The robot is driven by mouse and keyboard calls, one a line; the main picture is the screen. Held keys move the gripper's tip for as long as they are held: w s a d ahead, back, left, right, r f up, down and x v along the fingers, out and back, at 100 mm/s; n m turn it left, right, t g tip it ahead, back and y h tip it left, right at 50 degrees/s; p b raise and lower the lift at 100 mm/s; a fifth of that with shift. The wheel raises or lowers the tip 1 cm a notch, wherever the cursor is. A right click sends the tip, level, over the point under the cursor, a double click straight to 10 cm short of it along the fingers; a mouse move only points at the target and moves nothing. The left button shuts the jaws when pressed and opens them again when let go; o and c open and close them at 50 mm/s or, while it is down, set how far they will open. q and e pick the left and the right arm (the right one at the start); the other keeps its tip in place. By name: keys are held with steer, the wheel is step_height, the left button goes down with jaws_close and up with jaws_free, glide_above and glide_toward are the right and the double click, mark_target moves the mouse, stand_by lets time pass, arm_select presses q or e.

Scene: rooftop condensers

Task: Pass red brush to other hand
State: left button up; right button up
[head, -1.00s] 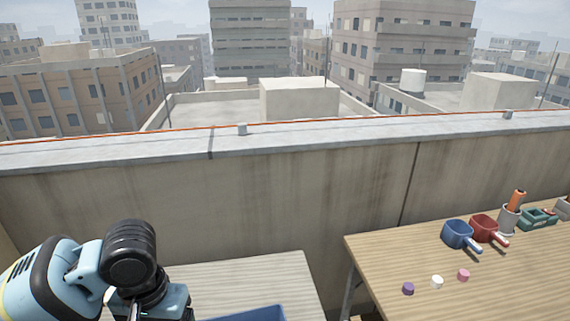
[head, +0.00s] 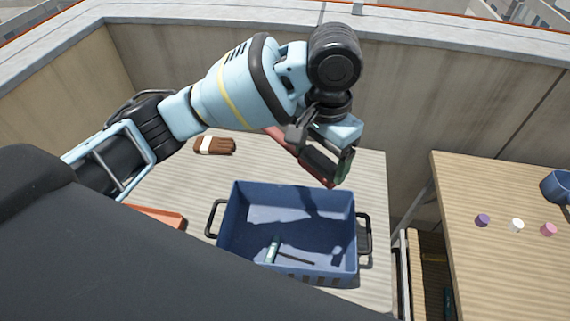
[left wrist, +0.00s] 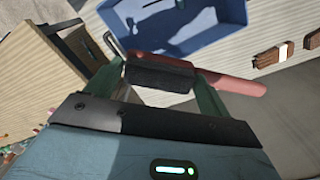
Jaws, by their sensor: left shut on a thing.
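My left gripper (head: 322,170) hangs over the far right part of a blue crate and is shut on the red brush. In the head view the red brush (head: 277,136) shows only in parts, with its handle sticking out behind the arm towards the left. In the left wrist view the red brush (left wrist: 243,86) lies across the fingers of my left gripper (left wrist: 160,82). Its dark bristle side faces the camera and its handle points right. My right gripper is in no view.
The blue crate (head: 226,222) has black handles and holds a teal-handled tool (head: 273,247). A brown bundle with a white band (head: 215,145) and an orange tray (head: 160,217) lie on the table (head: 372,190). A second table (head: 500,262) at the right bears small caps and a blue scoop (head: 557,187).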

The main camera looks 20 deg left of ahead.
arm_select(q)
steer(key=w+d+r+m, duration=0.3)
steer(key=d, duration=0.3)
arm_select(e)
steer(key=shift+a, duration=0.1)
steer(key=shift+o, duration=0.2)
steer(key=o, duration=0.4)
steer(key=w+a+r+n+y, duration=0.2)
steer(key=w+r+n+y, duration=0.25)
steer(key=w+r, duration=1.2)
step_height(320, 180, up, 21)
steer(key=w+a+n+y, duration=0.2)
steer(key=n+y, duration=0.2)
arm_select(q)
steer(key=d+f, duration=0.4)
steer(key=d, duration=0.5)
steer(key=shift+s+f, duration=0.15)
steer(key=shift+f, duration=0.15)
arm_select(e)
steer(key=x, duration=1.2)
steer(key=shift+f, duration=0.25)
